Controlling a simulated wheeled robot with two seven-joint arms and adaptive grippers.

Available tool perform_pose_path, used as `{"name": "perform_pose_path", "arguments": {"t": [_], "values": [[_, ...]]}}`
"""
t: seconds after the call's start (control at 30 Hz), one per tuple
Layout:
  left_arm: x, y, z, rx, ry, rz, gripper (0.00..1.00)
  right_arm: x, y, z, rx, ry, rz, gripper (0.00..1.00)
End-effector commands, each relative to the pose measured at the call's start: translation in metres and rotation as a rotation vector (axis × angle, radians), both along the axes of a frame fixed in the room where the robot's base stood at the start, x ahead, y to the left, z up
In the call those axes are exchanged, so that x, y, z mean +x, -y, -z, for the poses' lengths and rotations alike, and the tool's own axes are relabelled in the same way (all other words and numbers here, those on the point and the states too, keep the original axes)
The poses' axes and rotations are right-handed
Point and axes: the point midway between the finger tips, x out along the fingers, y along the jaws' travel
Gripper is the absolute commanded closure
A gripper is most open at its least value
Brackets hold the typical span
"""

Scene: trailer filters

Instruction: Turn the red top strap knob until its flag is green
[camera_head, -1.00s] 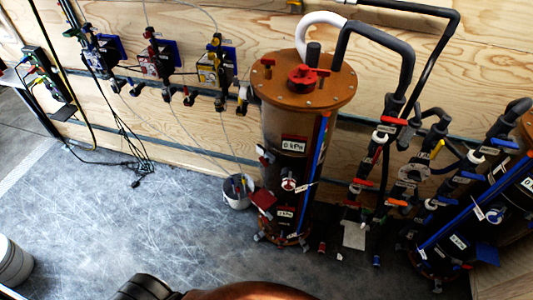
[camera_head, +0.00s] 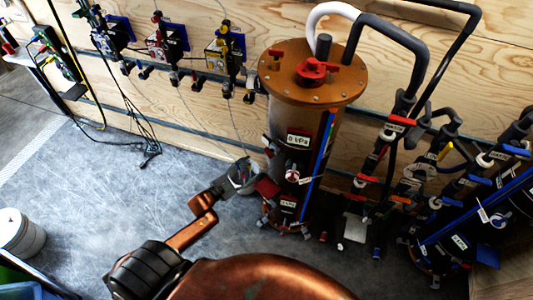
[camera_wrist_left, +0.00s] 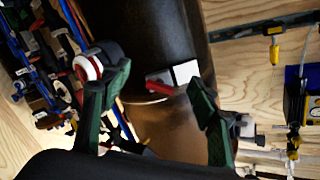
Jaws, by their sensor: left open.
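The tall dark cylinder (camera_head: 320,150) stands upright at the centre of the head view under an orange-brown lid. A red knob (camera_head: 312,70) sits on this lid. On the cylinder's front are a white 0 kPa label (camera_head: 298,140) and a round red-and-white fitting (camera_head: 293,174). I cannot tell surely which part is the top strap knob, and no green flag is clear. My left gripper (camera_head: 244,174) is beside the cylinder's lower left. In the wrist view my left gripper (camera_wrist_left: 160,75) is open, its green-padded fingers wide apart, with a red part and white plate (camera_wrist_left: 186,72) beyond them. My right gripper is out of view.
Hoses and valves with coloured handles (camera_head: 395,125) crowd the right of the cylinder. Several wall-mounted units (camera_head: 170,40) line the wooden wall (camera_head: 190,105) at left. A white bucket (camera_head: 20,232) stands far left. The grey floor (camera_head: 110,200) between is mostly clear.

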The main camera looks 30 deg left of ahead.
Motion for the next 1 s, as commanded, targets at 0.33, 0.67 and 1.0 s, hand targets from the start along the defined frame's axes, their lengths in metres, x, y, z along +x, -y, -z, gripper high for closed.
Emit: {"name": "perform_pose_path", "arguments": {"t": [0.33, 0.67, 1.0], "values": [[0.031, 0.021, -0.042, 0.007, 0.079, 0.047, 0.45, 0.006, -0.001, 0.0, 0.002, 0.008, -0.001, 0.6], [0.074, 0.033, -0.04, 0.007, 0.075, 0.045, 0.45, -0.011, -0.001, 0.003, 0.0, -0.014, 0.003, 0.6], [0.08, 0.035, -0.04, 0.007, 0.074, 0.045, 0.45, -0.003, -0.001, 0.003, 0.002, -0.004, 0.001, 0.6]]}}
